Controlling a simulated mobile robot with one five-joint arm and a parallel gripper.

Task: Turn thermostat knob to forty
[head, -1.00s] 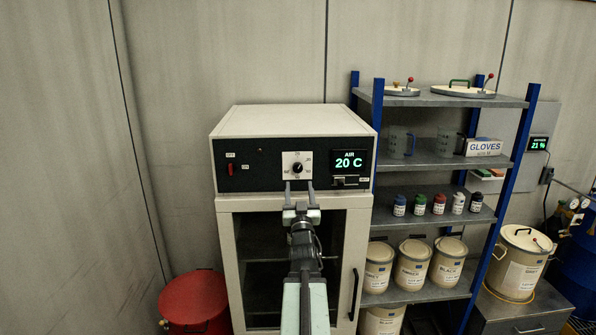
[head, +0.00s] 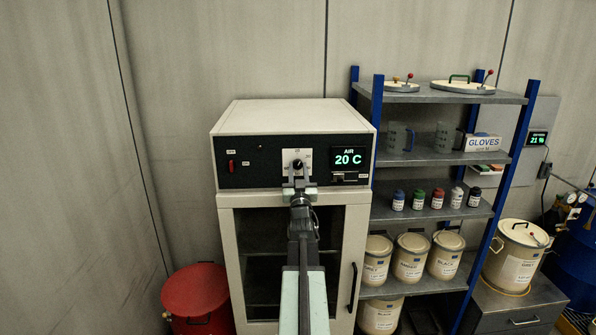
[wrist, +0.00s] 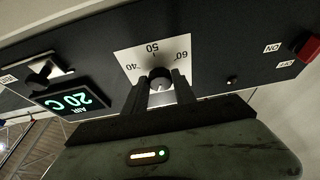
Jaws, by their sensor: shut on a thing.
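The thermostat knob (head: 297,164) is a small dark round knob on a white dial plate on the black front panel of a cream oven-like cabinet (head: 270,117). In the wrist view the knob (wrist: 160,79) sits between the two fingers of my gripper (wrist: 159,84), which is shut on it. The wrist picture is rotated; the dial numbers 40, 50 and 60 show around the knob. A small pale mark shows on the knob, but its exact setting is hard to tell. My gripper (head: 298,168) covers the lower dial in the head view. The green display (head: 349,157) reads AIR 20 C.
A red switch (head: 231,166) with ON and OFF labels is left on the panel. A smaller control (head: 345,177) sits below the display. A blue-post shelf (head: 440,155) with bottles and cans stands close right. A red drum (head: 195,290) stands at lower left.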

